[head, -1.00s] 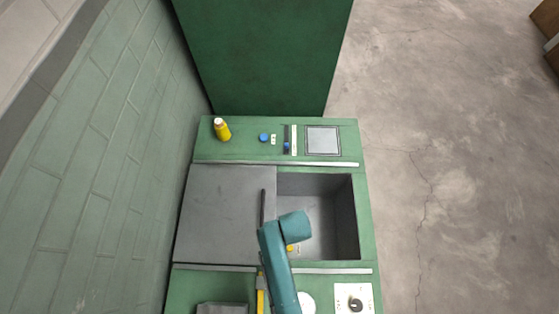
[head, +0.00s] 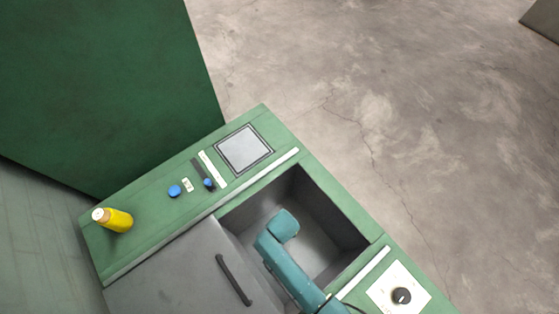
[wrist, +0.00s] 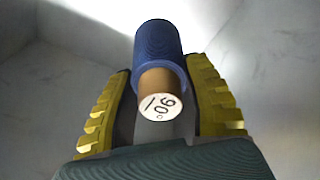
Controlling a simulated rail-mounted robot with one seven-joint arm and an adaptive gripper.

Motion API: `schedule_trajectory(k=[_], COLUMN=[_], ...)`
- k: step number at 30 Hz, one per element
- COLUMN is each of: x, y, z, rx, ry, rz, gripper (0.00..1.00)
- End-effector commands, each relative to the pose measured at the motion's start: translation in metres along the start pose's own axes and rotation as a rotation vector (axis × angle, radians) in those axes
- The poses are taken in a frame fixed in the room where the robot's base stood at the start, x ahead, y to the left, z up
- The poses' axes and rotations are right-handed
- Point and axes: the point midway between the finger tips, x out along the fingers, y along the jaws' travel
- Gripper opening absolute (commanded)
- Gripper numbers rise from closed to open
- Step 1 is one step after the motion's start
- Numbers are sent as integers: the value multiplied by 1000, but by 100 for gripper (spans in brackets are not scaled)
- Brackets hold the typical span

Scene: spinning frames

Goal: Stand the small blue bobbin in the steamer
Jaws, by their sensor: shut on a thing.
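The blue bobbin (wrist: 158,48), wound on a brown core with a marked white end, is between the yellow fingers of my gripper (wrist: 158,78) in the wrist view. My gripper is shut on it, with the white end towards the camera. The steamer, seen as an open grey-walled box (head: 325,215) in the green cabinet, is partly uncovered by a grey lid (head: 185,270). My teal arm reaches over and into the opening in the head view, hiding the gripper and bobbin there. Grey walls surround the gripper in the wrist view. How far the bobbin is above the floor I cannot tell.
Blue knobs (head: 174,191) and a square grey panel (head: 244,149) are behind the opening. A dial (head: 401,295) is at the front right. A tall green block (head: 100,90) rises behind.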

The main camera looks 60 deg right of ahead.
Motion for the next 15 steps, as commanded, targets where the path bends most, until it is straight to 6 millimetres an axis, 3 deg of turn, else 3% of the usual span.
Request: schedule_trajectory(k=[6,15], x=[47,90], y=[-1,-1], z=[5,11], rx=[-1,-1], ry=[-1,0], rz=[1,0], gripper=[10,10])
